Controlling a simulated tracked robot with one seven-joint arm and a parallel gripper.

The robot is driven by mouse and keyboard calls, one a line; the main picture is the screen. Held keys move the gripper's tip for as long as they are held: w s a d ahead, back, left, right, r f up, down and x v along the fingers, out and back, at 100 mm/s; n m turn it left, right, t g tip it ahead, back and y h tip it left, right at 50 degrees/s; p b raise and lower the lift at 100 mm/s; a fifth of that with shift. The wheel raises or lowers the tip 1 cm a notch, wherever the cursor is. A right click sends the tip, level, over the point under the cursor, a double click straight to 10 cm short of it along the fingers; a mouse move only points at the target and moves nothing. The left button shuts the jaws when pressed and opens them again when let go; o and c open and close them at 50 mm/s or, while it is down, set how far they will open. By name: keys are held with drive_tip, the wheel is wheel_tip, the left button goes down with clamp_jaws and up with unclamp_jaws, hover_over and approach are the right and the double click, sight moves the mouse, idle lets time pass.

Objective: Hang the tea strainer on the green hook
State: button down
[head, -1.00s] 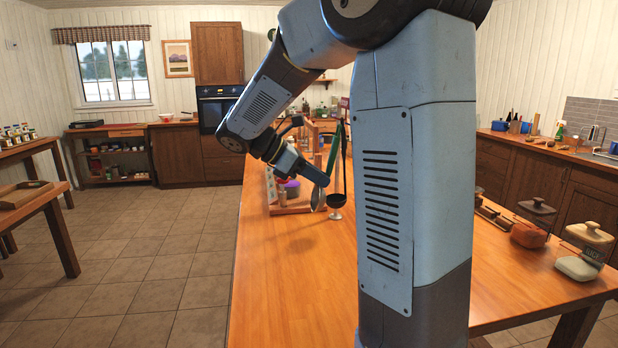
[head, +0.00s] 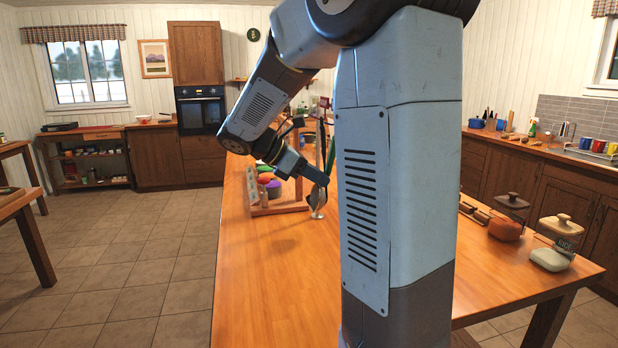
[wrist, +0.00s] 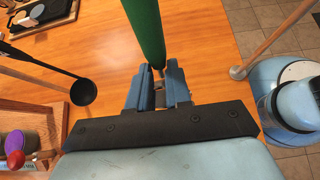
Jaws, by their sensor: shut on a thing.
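My gripper (wrist: 160,88) is shut on a utensil with a thick green handle (wrist: 146,30), which looks like the tea strainer. The handle rises from between the blue fingers in the wrist view. In the head view, my gripper (head: 322,181) is above the wooden table, at the right of a wooden rack (head: 281,208). The green handle (head: 331,156) tilts up beside my arm's column, and a grey metal bowl (head: 316,200) shows just under the fingers. The bowl is hidden in the wrist view. I cannot make out the green hook.
Purple (wrist: 15,141) and red items sit by the rack at lower left. A dark board (wrist: 45,14) lies farther back. The near table top (head: 275,290) is clear.

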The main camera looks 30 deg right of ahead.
drive_tip(key=shift+s+d+f, duration=0.1)
drive_tip(key=shift+s+d, duration=0.1)
drive_tip(key=shift+d, duration=0.4)
drive_tip(key=shift+s+d+f, duration=0.1)
drive_tip(key=shift+d+f, duration=0.3)
drive_tip(key=shift+d, duration=0.05)
drive_tip(key=c, duration=1)
unclamp_jaws()
drive_tip(key=v, duration=1.3)
drive_tip(key=shift+a+r, duration=0.15)
drive_tip(key=shift+a, duration=0.1)
